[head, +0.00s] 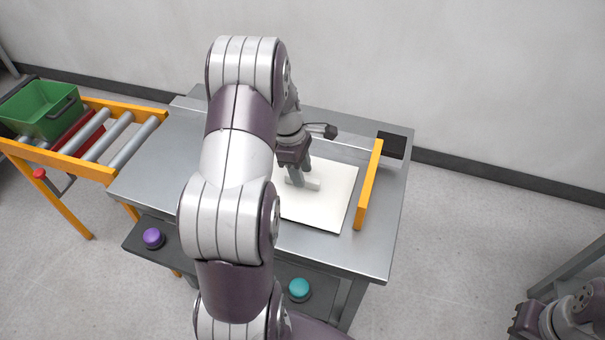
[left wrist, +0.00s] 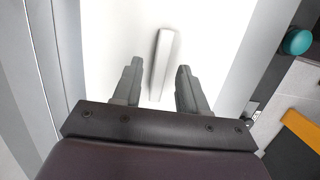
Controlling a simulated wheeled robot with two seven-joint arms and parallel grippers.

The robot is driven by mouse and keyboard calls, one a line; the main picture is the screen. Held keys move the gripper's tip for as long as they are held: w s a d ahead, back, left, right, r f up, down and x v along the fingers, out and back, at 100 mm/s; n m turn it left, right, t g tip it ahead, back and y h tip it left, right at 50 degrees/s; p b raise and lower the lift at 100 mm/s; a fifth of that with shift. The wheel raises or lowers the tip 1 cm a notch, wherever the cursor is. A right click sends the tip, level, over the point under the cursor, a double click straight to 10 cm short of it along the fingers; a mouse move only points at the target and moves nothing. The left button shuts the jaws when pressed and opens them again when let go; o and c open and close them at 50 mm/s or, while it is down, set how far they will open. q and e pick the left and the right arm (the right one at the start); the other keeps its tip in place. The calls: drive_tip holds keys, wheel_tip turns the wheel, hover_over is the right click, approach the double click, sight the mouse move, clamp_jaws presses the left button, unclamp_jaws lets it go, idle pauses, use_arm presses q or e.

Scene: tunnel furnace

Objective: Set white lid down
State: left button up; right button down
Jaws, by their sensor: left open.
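The white lid (head: 325,211) is a flat square plate lying on the grey metal table, partly hidden behind my left arm in the head view. It also fills much of the left wrist view (left wrist: 110,50). A pale bar handle (left wrist: 164,62) stands on the lid. My left gripper (head: 302,184) points down over the lid. In the left wrist view its two fingers (left wrist: 157,88) are apart, one on each side of the handle, with gaps to it. Part of my right arm, with its dark gripper body (head: 526,322), shows at the lower right; its fingers cannot be made out.
An orange bar (head: 369,186) stands beside the lid's right edge, with a black pad (head: 391,146) behind it. A roller conveyor (head: 112,136) with a green bin (head: 44,109) is at left. Purple (head: 153,238) and teal (head: 299,289) buttons sit on the front shelf.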

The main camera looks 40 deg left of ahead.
use_arm(q)
drive_tip(key=w+p+v, duration=0.1)
drive_tip(key=p+v, duration=0.1)
drive_tip(key=v, duration=0.7)
drive_tip(key=s+d+m+y, duration=0.1)
drive_tip(key=s+d+m, duration=0.5)
drive_tip(key=d+m, duration=0.3)
drive_tip(key=s+d+m+y, duration=0.1)
drive_tip(key=s+d+m, duration=0.5)
drive_tip(key=d+m, duration=0.3)
drive_tip(key=m, duration=0.3)
drive_tip(key=shift+d+m+t, duration=0.25)
drive_tip(key=shift+m+t, duration=0.05)
drive_tip(key=shift+m, duration=0.1)
